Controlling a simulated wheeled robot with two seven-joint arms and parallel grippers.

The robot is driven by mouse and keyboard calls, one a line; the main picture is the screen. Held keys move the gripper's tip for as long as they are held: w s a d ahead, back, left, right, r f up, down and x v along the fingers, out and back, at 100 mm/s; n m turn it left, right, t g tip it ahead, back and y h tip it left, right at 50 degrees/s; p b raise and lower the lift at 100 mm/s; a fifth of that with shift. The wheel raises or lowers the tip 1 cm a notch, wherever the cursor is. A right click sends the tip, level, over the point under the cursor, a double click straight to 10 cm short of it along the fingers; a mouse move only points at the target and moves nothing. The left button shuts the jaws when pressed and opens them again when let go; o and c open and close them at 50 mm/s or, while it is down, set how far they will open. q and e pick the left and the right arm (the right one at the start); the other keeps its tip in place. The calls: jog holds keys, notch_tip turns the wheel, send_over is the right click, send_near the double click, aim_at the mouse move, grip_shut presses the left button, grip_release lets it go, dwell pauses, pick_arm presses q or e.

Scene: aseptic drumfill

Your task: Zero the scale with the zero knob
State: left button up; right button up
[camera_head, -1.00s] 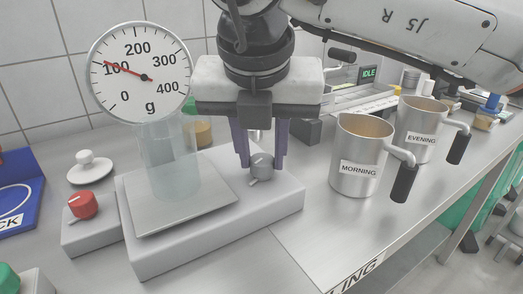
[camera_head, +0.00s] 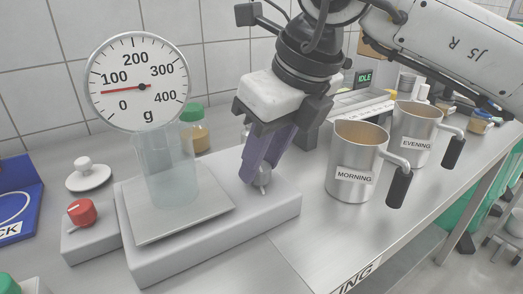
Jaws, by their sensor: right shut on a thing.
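The scale (camera_head: 240,215) is a grey base with a metal weighing plate (camera_head: 215,222) on its left part. A clear glass beaker (camera_head: 172,180) stands on the plate. The round dial (camera_head: 160,62) behind it has a red needle pointing left and slightly down, between 0 and 100 g. The grey zero knob (camera_head: 263,184) sits on the scale's top, right of the plate, partly hidden by purple fingers. My right gripper (camera_head: 259,178) is shut on this knob, tilted and turned. My left gripper is not in view.
A red knob (camera_head: 81,212) on a small grey box is left of the scale. A white lid (camera_head: 85,174) and green-capped jar (camera_head: 195,128) stand behind. The front right counter is clear.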

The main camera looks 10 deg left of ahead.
jog(key=n+p, duration=0.1)
jog(key=n+g+p, duration=0.1)
jog(key=shift+w+r+n+y, duration=0.15)
jog(key=shift+r+n+y, duration=0.15)
jog(key=shift+n, duration=0.1)
jog(key=n+g+p, duration=0.1)
jog(key=n+p, duration=0.2)
jog(key=shift+w+n, duration=0.1)
jog(key=shift+n, duration=0.2)
jog(key=n+g+p, duration=0.1)
jog(key=n+p, duration=0.1)
jog(key=n, duration=0.1)
jog(key=shift+w+f+g+p, duration=0.1)
jog(key=shift+g+p, duration=0.2)
jog(key=shift+p, duration=0.05)
jog(key=shift+n+g+p, duration=0.3)
jog(key=shift+n+p, duration=0.3)
jog(key=shift+n, duration=0.2)
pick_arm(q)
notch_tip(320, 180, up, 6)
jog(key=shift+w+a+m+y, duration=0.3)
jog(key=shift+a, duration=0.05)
pick_arm(e)
jog(key=shift+f+n, duration=0.1)
jog(key=shift+n, duration=0.2)
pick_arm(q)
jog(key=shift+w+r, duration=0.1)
